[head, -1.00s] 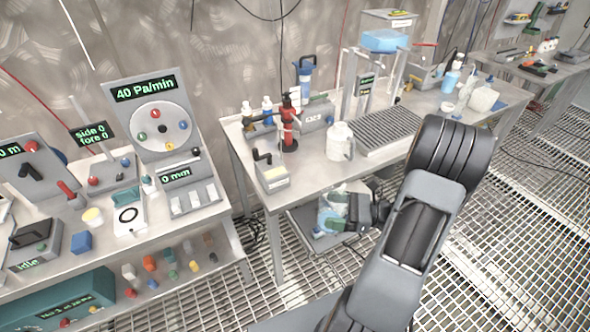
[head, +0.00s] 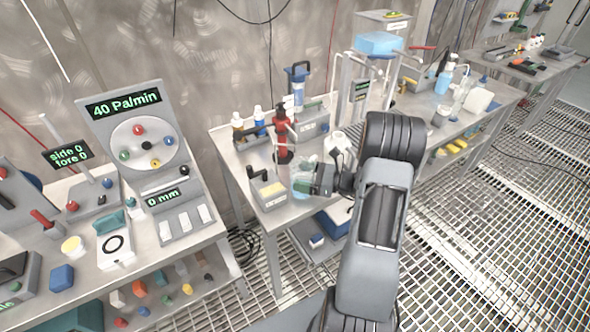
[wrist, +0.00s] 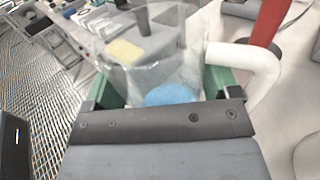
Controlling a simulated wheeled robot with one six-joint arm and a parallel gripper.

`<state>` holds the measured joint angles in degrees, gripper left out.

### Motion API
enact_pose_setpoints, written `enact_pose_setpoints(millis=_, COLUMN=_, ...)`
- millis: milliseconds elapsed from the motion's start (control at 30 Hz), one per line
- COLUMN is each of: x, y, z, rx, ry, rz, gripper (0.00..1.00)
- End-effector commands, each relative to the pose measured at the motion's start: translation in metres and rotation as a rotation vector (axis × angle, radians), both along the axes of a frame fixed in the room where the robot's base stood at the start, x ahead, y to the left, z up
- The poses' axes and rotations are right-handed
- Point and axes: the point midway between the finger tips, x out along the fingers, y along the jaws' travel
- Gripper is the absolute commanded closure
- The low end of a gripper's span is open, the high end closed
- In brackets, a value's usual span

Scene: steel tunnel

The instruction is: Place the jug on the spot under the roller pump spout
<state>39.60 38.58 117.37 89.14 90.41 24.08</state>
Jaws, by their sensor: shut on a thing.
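The jug (wrist: 170,60) is a clear vessel with a blue patch low in it; in the head view it shows small and partly hidden (head: 302,184). A white bent bar beside it in the wrist view looks like its handle (wrist: 262,68). My gripper (head: 318,182), with green finger pads, is shut on the jug. I cannot tell whether the jug touches the table. I cannot single out the roller pump, its spout or the spot under it.
A grey box with a black handle and yellow panel (head: 270,190) stands close left of the jug. A white can (head: 337,143) stands just behind my wrist. Small bottles (head: 238,127) and a blue-topped filter (head: 298,82) stand behind. The gauge bench (head: 165,235) is at left.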

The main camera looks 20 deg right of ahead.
Motion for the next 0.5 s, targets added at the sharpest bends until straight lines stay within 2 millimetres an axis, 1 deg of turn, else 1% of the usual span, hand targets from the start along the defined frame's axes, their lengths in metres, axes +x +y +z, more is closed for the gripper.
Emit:
enact_pose_setpoints(millis=33, x=0.005, y=0.001, z=0.0, rx=-0.001, ry=-0.002, rz=0.002, gripper=0.46)
enact_pose_setpoints(millis=233, x=0.016, y=0.003, z=0.0, rx=-0.001, ry=-0.001, rz=0.004, gripper=0.46)
enact_pose_setpoints(millis=433, x=0.046, y=0.008, z=0.001, rx=0.0, ry=-0.002, rz=0.007, gripper=0.46)
enact_pose_setpoints(millis=467, x=0.05, y=0.008, z=0.0, rx=-0.001, ry=-0.002, rz=0.006, gripper=0.46)
enact_pose_setpoints(millis=500, x=0.051, y=0.008, z=-0.004, rx=0.0, ry=0.002, rz=0.005, gripper=0.46)
